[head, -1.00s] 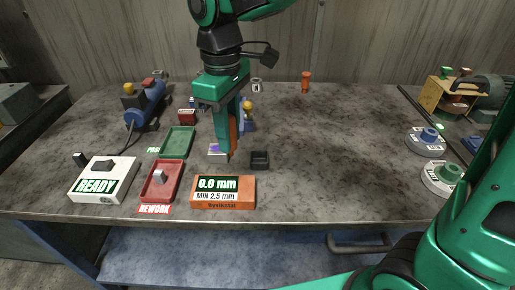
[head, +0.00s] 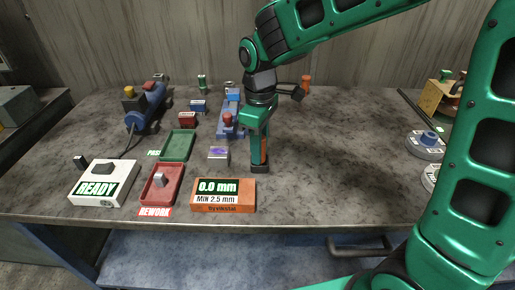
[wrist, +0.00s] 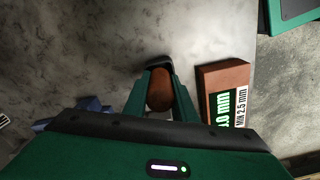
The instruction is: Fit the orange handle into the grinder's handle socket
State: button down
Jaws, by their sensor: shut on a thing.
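The blue grinder (head: 150,108) lies at the back left of the bench, its cable running to the READY box. I cannot make out its handle socket. My gripper (head: 260,160) points down at mid-bench, shut on an orange-brown piece (wrist: 160,92). Its lower end is at the small black holder (head: 260,169); I cannot tell whether it sits inside.
The READY box (head: 104,184), red REWORK tray (head: 150,196), green tray (head: 178,146) and orange 0.0 mm gauge box (head: 224,195) stand front left. A blue fixture (head: 229,131) is behind my gripper. Labelled round bases (head: 425,146) stand right.

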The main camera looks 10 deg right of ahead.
jog(key=shift+f, duration=0.1)
jog(key=c, duration=1.5)
grip_release()
jog(key=shift+o, duration=0.2)
notch_tip(320, 180, up, 12)
jog(key=shift+r, duration=0.15)
jog(key=s+d+f+m, duration=0.2)
jog(key=s+d+m, duration=0.2)
jog(key=d, duration=0.6)
jog(key=s+d+f+m, duration=0.1)
jog(key=s+d+m, duration=0.35)
jog(key=d, duration=0.55)
jog(key=s+d+f+m, duration=0.2)
jog(key=s+d+m, duration=0.1)
jog(key=s, duration=0.2)
jog(key=s+d+f+m, duration=0.2)
jog(key=s+d+m, duration=0.1)
jog(key=s, duration=0.1)
jog(key=s+d+f+m, duration=0.2)
jog(key=s+d+m, duration=0.1)
jog(key=s+d, duration=0.1)
jog(key=shift+s+d+f, duration=0.1)
jog(key=shift+s+f, duration=0.15)
jog(key=shift+s, duration=0.6)
jog(key=shift+o, duration=0.4)
